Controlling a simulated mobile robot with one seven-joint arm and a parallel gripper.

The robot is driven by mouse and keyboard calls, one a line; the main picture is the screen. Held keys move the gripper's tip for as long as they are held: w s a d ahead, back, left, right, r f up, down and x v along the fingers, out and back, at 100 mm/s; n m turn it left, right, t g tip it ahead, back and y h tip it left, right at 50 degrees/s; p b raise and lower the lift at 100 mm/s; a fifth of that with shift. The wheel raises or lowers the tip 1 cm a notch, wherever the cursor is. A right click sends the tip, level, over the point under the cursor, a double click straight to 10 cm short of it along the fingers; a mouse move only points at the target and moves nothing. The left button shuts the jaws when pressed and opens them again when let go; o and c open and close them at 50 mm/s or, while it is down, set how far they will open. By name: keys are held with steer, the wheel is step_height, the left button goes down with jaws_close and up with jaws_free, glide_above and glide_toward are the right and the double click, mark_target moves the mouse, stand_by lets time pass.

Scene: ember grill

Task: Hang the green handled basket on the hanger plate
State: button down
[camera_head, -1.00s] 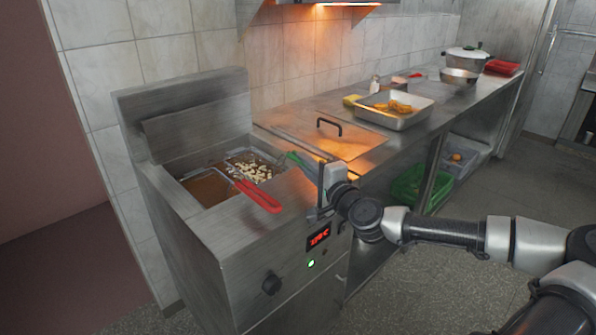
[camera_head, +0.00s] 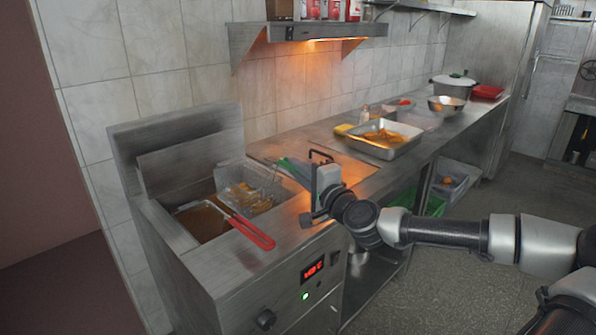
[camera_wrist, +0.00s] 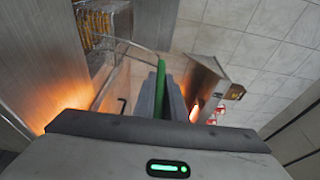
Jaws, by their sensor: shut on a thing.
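The green handled basket (camera_head: 262,180) is a wire mesh basket with golden food in it, raised over the right side of the fryer's oil well. Its green handle (camera_head: 292,168) leads to my gripper (camera_head: 314,180), which is shut on it. In the wrist view the green handle (camera_wrist: 161,88) lies between the fingers, with the basket (camera_wrist: 104,24) beyond at upper left. A steel plate (camera_head: 190,155) stands at the back of the fryer, behind the well; I take it for the hanger plate. The basket is apart from it.
A red handled basket (camera_head: 252,232) sits in the left side of the well, its handle over the front edge. To the right are a lid with a black handle (camera_head: 321,156) and a steel tray of food (camera_head: 378,148). A shelf (camera_head: 310,32) hangs above.

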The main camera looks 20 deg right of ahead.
step_height(320, 180, up, 14)
steer(key=p, duration=1.1)
steer(key=shift+f, duration=0.2)
